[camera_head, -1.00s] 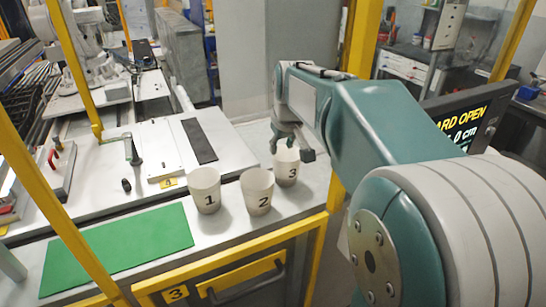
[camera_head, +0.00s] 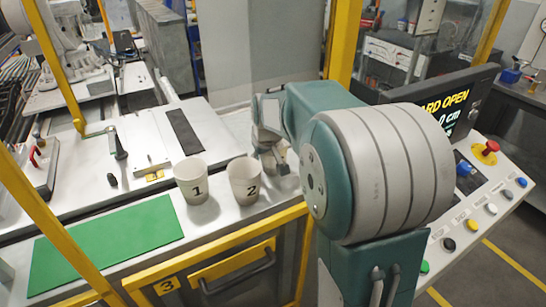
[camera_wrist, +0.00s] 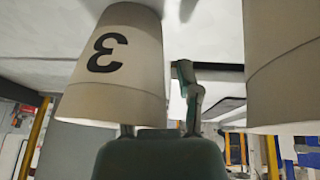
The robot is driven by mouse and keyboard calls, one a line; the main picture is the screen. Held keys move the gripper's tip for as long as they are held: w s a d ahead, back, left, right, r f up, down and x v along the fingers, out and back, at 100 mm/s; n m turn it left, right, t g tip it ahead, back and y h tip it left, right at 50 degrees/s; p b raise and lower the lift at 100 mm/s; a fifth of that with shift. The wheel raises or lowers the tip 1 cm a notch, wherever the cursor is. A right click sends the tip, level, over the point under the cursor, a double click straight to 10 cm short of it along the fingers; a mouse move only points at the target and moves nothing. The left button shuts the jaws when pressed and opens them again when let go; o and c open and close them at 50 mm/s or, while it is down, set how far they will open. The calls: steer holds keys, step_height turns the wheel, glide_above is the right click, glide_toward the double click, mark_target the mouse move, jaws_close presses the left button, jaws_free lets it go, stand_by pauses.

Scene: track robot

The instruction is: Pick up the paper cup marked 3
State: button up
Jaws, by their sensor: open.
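The paper cup marked 3 (camera_wrist: 115,65) fills the upper left of the wrist view, its digit upside down there. My gripper (camera_head: 273,158) is low over the table, right of the paper cup marked 2 (camera_head: 245,182). In the wrist view one dark finger (camera_wrist: 188,95) shows to the right of cup 3, with no clear contact. The other finger is mostly hidden behind the cup, so I cannot tell if the cup is between them. The jaws are open.
The paper cup marked 1 (camera_head: 191,182) stands left of cup 2. An unmarked face of another cup (camera_wrist: 285,65) is close at the right in the wrist view. A green mat (camera_head: 105,248) lies front left. A yellow post (camera_head: 345,40) and control panel (camera_head: 480,195) are at right.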

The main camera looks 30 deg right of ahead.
jaws_close()
steer(key=shift+r, duration=0.1)
